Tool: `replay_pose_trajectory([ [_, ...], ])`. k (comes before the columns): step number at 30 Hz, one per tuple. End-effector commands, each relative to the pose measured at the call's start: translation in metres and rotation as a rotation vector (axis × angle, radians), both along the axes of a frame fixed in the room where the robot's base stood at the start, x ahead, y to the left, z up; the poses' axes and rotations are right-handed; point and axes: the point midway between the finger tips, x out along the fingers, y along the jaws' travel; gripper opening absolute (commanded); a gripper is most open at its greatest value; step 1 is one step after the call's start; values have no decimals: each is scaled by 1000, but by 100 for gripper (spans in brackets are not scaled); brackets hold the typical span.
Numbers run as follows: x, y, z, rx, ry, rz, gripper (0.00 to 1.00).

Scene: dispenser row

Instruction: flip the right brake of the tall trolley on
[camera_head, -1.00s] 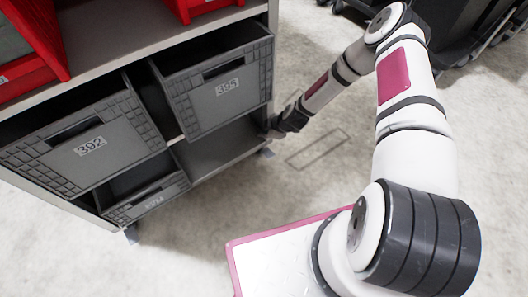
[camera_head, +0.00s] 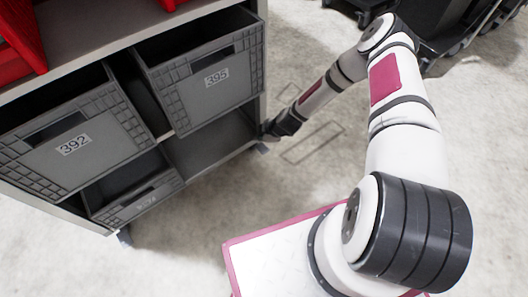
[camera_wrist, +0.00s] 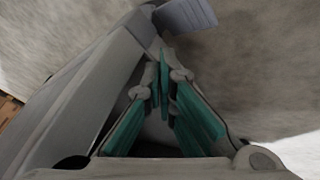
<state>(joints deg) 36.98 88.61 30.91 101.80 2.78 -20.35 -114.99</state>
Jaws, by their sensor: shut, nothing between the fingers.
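The tall trolley (camera_head: 190,150) stands at the left in the head view. Its right brake (camera_head: 263,149) is a small blue-grey tab low at the right front corner. In the wrist view the brake (camera_wrist: 186,16) is a flat blue-grey tab at the top, just beyond my fingertips. My gripper (camera_head: 270,133) is low beside that corner, dark and small in the head view. In the wrist view my gripper (camera_wrist: 163,75) has its teal-padded fingers brought together at the tips, with nothing between them. I cannot tell whether the tips touch the tab or how far it is tilted.
The trolley holds grey bins 392 (camera_head: 72,145) and 395 (camera_head: 215,78), with red bins (camera_head: 22,38) above. The left brake (camera_head: 124,237) is at its other front corner. A dark wheeled cart (camera_head: 455,35) stands at the back right. The floor between is clear.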

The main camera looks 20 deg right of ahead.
Motion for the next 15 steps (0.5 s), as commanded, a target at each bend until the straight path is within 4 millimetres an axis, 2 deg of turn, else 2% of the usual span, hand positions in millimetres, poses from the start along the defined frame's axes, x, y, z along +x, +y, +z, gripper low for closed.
replay_pose_trajectory([
  [1, -2, -1, -9, 1, 1, -2, 0],
  [6, -5, -2, -23, 0, 0, 0, 0],
  [15, -8, -3, -35, -1, -1, 0, 0],
])
